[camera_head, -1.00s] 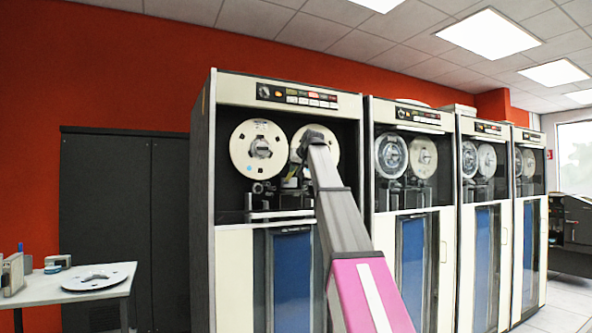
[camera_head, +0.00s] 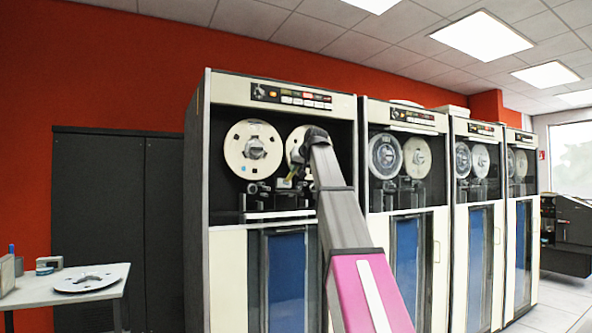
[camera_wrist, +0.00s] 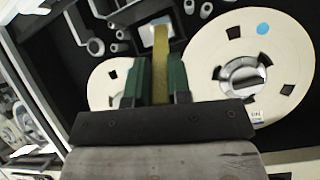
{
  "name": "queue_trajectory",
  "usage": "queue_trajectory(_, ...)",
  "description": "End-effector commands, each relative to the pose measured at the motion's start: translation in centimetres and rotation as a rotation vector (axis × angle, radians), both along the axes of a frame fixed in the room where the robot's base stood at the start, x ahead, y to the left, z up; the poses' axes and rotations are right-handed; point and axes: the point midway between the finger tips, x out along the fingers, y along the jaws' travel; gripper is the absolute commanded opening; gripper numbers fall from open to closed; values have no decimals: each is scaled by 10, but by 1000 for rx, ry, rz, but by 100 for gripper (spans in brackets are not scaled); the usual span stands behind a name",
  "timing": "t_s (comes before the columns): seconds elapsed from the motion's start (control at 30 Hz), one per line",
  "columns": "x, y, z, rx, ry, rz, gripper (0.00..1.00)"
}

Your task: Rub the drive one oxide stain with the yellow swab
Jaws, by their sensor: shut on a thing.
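The nearest tape drive cabinet (camera_head: 228,285) stands in front of me, with two cream reels in its open upper bay. In the wrist view my gripper (camera_wrist: 160,75) is shut on the yellow swab (camera_wrist: 161,50), which points away from the jaws toward the dark deck between the reels. The swab also shows small in the head view (camera_head: 289,179), below the reels. Rollers and silver posts (camera_wrist: 190,8) of the tape path lie near the swab's tip. I cannot make out the oxide stain, nor whether the swab touches the deck.
The left reel (camera_head: 253,149) and right reel (camera_head: 293,150) flank the working area closely. More drives (camera_head: 408,270) stand in a row to the right. A side table (camera_head: 30,296) with a loose reel (camera_head: 92,278) is at left, before a dark cabinet (camera_head: 100,215).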

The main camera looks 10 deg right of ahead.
Motion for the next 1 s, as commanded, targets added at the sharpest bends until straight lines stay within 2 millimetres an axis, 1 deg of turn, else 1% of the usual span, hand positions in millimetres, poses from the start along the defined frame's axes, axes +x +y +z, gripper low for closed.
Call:
queue_trajectory(0.17,-4,-1,0,0,0,0,0)
queue_trajectory(0.5,-28,-9,0,0,-2,-1,0)
queue_trajectory(1.0,-28,-9,0,0,-1,0,0)
